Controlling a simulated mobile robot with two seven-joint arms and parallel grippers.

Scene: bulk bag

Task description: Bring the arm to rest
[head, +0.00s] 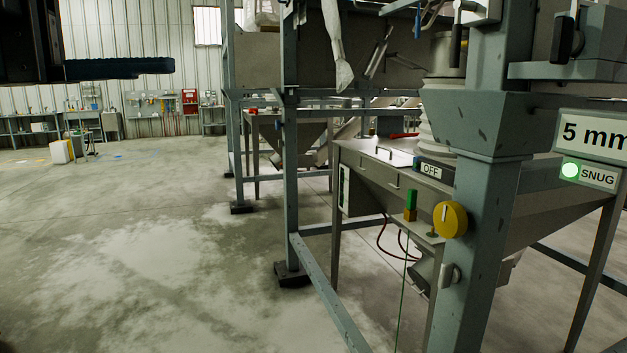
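My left arm comes in at the top left corner, with the dark bar-like end of my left gripper (120,68) pointing right. I see it edge-on, so its opening does not show. No object shows in it, and it is in free air, apart from the steel frame. My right gripper is out of view.
A grey steel frame post (487,230) stands close on the right, carrying a yellow round knob (450,219). A hopper table (380,177) has an "OFF" label (431,170). A sign reads "SNUG" (590,174) beside a green light. Dusty floor (150,240) at left is clear.

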